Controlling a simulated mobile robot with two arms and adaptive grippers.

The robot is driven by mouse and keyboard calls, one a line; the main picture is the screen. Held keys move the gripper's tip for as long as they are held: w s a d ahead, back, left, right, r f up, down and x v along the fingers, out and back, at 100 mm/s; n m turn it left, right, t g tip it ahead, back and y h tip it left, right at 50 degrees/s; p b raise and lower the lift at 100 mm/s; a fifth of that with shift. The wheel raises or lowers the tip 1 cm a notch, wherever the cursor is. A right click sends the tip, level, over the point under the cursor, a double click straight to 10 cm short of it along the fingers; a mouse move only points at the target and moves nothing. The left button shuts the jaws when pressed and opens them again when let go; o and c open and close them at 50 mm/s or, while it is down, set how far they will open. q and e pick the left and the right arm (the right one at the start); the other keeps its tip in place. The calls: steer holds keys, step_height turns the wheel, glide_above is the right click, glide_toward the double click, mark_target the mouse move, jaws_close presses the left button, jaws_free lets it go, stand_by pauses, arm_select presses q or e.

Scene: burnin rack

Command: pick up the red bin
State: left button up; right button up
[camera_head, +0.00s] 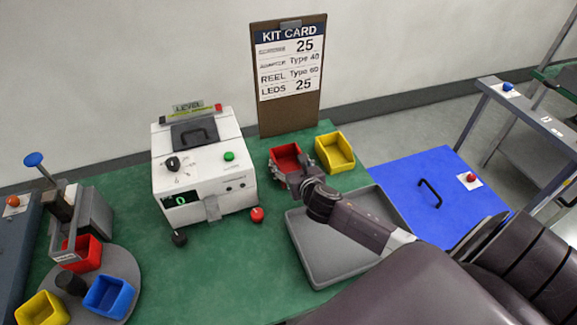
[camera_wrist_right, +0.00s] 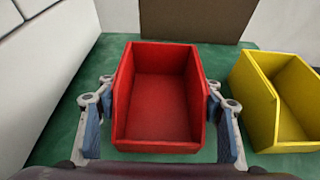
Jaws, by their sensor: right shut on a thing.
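A red bin (camera_head: 285,157) stands on the green table beside the white machine, and it also shows in the right wrist view (camera_wrist_right: 160,95). It is open at the top and empty. My right gripper (camera_head: 296,176) has its fingers on both sides of this bin and is shut on it; the gripper also shows in the right wrist view (camera_wrist_right: 160,128). The bin appears upright and at table level; I cannot tell whether it is lifted. A second red bin (camera_head: 82,252) sits on the round grey turntable at the left. My left gripper is not in view.
A yellow bin (camera_head: 335,152) stands close to the right of the held bin. The white machine (camera_head: 205,170) is at its left, the kit card board (camera_head: 288,110) behind. A grey tray (camera_head: 310,262) lies in front. Yellow (camera_head: 42,308) and blue (camera_head: 111,296) bins stand at left.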

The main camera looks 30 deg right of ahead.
steer(key=shift+c, duration=0.9)
